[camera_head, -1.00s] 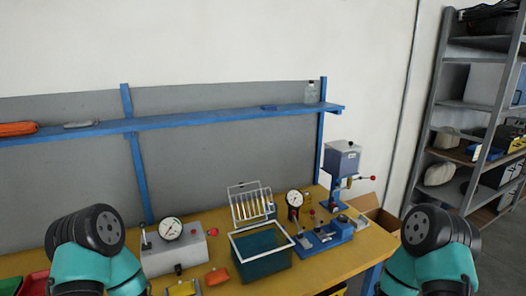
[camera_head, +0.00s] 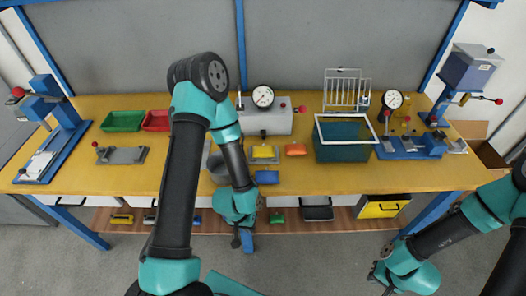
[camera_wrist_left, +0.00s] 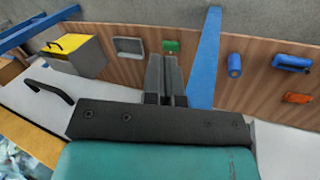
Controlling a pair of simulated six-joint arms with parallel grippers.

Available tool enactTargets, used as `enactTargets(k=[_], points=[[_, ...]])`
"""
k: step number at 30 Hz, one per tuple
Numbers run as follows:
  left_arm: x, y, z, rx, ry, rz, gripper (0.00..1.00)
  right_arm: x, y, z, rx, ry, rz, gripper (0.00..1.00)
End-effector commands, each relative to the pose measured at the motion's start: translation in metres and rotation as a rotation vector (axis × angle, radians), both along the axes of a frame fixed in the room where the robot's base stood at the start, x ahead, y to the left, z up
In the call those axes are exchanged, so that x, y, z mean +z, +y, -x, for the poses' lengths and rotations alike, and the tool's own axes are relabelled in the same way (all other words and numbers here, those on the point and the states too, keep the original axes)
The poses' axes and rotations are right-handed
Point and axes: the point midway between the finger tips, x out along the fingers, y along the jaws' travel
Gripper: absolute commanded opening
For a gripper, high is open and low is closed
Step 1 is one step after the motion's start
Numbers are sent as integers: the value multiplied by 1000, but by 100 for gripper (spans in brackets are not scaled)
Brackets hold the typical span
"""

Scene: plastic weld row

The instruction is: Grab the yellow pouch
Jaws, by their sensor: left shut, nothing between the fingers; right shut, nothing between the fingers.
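A teal bin with a white rim (camera_head: 343,156) stands right of the pouches. A grey pot (camera_head: 216,166) is left of them, partly behind my left arm. Green (camera_head: 122,121) and red (camera_head: 156,121) trays are further left. A lower shelf (camera_head: 290,224) under the table holds small items.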

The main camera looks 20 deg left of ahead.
Motion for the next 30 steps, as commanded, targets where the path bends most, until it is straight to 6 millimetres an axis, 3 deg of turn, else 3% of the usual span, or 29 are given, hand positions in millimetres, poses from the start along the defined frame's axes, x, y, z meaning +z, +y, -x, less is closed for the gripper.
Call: enactTargets(k=[8,30], points=[[0,0,0,0,0,0,2,0,0,0,0,0,0,0],[0,0,0,0,0,0,73,0,0,0,0,0,0,0]])
